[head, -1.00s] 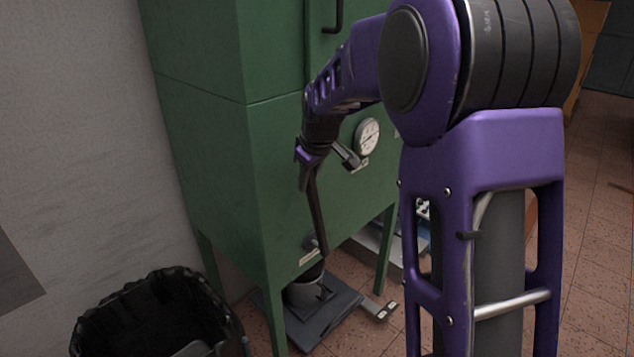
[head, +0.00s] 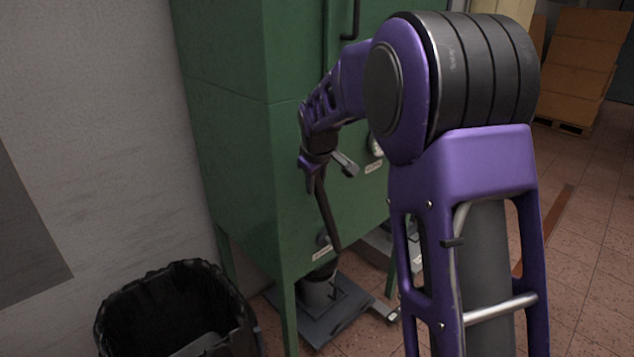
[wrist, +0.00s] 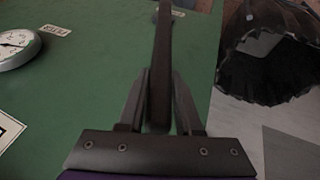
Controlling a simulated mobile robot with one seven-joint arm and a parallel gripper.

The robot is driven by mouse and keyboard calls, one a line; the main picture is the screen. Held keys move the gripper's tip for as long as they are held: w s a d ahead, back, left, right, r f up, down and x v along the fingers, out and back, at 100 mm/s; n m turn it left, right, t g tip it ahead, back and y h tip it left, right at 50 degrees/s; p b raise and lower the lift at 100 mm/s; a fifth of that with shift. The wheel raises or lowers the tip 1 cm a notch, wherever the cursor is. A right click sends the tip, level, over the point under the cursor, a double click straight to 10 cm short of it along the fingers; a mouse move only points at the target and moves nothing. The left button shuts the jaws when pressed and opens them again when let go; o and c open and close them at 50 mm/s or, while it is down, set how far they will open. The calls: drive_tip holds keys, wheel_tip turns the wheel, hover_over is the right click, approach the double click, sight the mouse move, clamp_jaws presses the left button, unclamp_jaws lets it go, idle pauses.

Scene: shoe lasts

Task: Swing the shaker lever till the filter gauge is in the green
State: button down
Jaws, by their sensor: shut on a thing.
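The shaker lever (head: 327,215) is a dark bar on the front of the green cabinet (head: 234,150), rising from a low pivot and leaning left at its top. My gripper (head: 314,180) is shut on its upper part. In the wrist view the lever (wrist: 163,50) runs between the fingers of my gripper (wrist: 158,100). The round white filter gauge (head: 376,146) is mostly hidden behind my arm in the head view. It shows partly in the wrist view (wrist: 16,45), cut by the left edge; I cannot make out its reading or a green zone.
A bin with a black liner (head: 150,300) stands left of the cabinet by the grey wall. A grey pail (head: 320,289) sits on a dark plate under the cabinet. Stacked cartons (head: 575,70) stand far right, with open tiled floor before them.

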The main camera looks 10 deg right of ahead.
drive_tip(key=shift+s+a+f, duration=0.15)
drive_tip(key=shift+a, duration=0.1)
drive_tip(key=c, duration=0.6)
unclamp_jaws()
drive_tip(key=shift+s+r, duration=0.1)
drive_tip(key=shift+r, duration=0.2)
drive_tip(key=p+v, duration=0.2)
drive_tip(key=v, duration=1.5)
